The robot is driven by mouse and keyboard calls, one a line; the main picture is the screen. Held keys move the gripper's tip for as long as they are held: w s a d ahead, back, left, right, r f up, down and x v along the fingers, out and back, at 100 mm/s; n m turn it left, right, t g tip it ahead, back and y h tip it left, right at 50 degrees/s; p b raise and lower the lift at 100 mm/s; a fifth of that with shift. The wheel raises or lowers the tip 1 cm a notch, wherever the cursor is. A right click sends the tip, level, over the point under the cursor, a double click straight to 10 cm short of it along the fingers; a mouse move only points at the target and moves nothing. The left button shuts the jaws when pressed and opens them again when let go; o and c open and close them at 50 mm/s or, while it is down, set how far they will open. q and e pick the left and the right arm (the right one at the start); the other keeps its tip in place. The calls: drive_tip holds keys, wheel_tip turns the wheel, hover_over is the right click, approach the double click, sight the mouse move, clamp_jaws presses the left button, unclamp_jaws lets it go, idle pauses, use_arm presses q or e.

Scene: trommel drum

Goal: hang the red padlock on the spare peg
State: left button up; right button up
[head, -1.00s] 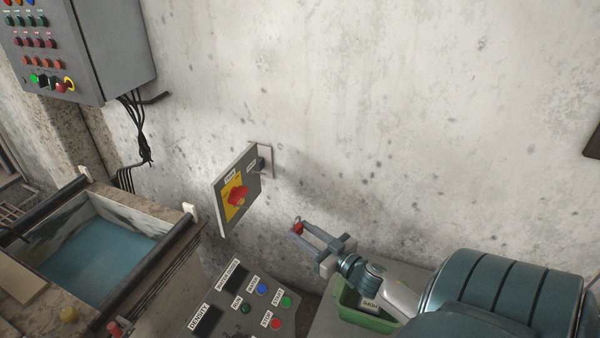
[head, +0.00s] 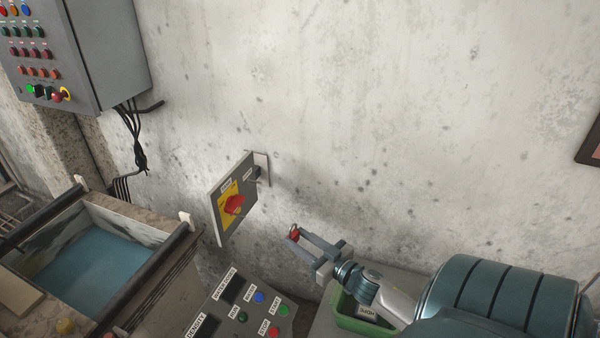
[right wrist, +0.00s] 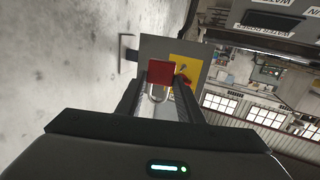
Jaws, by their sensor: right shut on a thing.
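The red padlock (head: 294,233) is small and is held between the fingertips of my right gripper (head: 300,238), in the air in front of the wall. In the right wrist view the padlock (right wrist: 161,73) shows its red body and a pale shackle between the two dark fingers of the right gripper (right wrist: 163,88). The spare peg (head: 258,172) seems to be the dark stub by the white plate on the wall, beside the isolator box; its tip is not clear. The padlock is apart from it, to its lower right. My left gripper is not in view.
The grey isolator box (head: 222,222) with a yellow plate and red rotary switch (head: 234,205) juts from the wall left of the gripper. A button console (head: 240,308) stands below. A green bin (head: 350,318) is under my right arm.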

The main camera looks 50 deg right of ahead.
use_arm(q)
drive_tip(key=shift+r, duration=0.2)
use_arm(e)
drive_tip(key=shift+r, duration=0.15)
use_arm(q)
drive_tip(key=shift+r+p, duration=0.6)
drive_tip(key=shift+p, duration=0.1)
use_arm(e)
drive_tip(key=shift+s+d, duration=0.3)
drive_tip(key=shift+s, duration=0.45)
drive_tip(key=shift+s+d, duration=0.35)
drive_tip(key=shift+s, duration=0.4)
drive_tip(key=shift+s+d, duration=0.3)
drive_tip(key=shift+s, duration=0.45)
use_arm(q)
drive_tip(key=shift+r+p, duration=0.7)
drive_tip(key=shift+p, duration=0.05)
use_arm(e)
drive_tip(key=shift+s+d, duration=0.35)
drive_tip(key=shift+s, duration=0.55)
drive_tip(key=shift+s+d, duration=0.4)
drive_tip(key=shift+s, duration=0.45)
drive_tip(key=shift+s+d, duration=0.35)
drive_tip(key=shift+s, duration=0.55)
drive_tip(key=shift+w, duration=0.15)
